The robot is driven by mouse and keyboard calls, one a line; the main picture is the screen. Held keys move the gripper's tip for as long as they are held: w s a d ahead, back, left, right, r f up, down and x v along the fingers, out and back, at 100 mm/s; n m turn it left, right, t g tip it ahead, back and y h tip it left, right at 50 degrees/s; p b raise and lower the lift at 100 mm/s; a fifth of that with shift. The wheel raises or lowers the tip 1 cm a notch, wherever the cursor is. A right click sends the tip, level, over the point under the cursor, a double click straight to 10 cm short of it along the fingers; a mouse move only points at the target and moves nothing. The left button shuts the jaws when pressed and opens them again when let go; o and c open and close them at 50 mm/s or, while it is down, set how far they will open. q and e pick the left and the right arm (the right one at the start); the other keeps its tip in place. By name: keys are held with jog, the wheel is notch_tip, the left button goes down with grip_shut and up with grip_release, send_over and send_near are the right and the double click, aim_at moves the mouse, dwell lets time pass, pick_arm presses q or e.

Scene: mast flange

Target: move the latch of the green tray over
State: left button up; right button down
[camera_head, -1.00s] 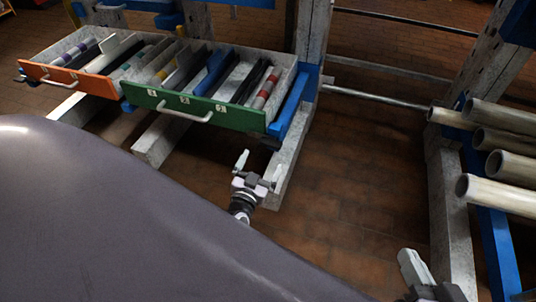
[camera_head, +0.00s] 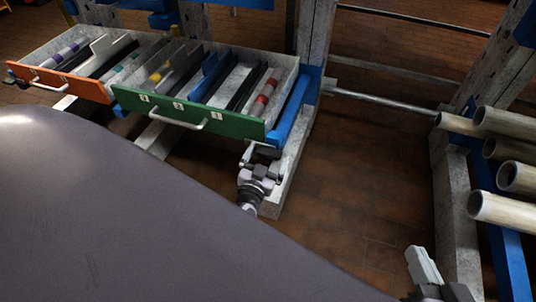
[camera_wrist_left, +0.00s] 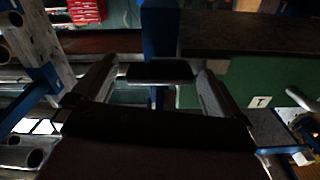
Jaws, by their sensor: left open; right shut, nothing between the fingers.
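The green tray (camera_head: 190,112) is the pulled-out drawer with labels on its front panel and a pale handle. A dark piece (camera_head: 267,151), which looks like its latch, sits by the lower right end of the panel, at the front end of the blue rail. My left gripper (camera_head: 262,161) is open right at this piece. In the left wrist view a dark bar (camera_wrist_left: 158,72) lies between the two open fingers, with the green panel (camera_wrist_left: 225,82) to the right; contact cannot be told. My right gripper (camera_head: 425,268) is shut and empty at the lower right, far from the tray.
An orange-fronted tray (camera_head: 60,82) stands to the left of the green one. A grey upright (camera_head: 315,45) rises behind the rail. Pale tubes (camera_head: 505,213) stick out of a rack at the right. Open tiled floor (camera_head: 365,170) lies between.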

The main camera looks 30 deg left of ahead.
pick_arm(q)
jog(key=c, duration=1.4)
jog(key=shift+n, duration=1.2)
jog(key=shift+c, duration=0.3)
jog(key=o, duration=1.5)
jog(key=shift+c, duration=0.2)
jog(key=shift+s, duration=0.2)
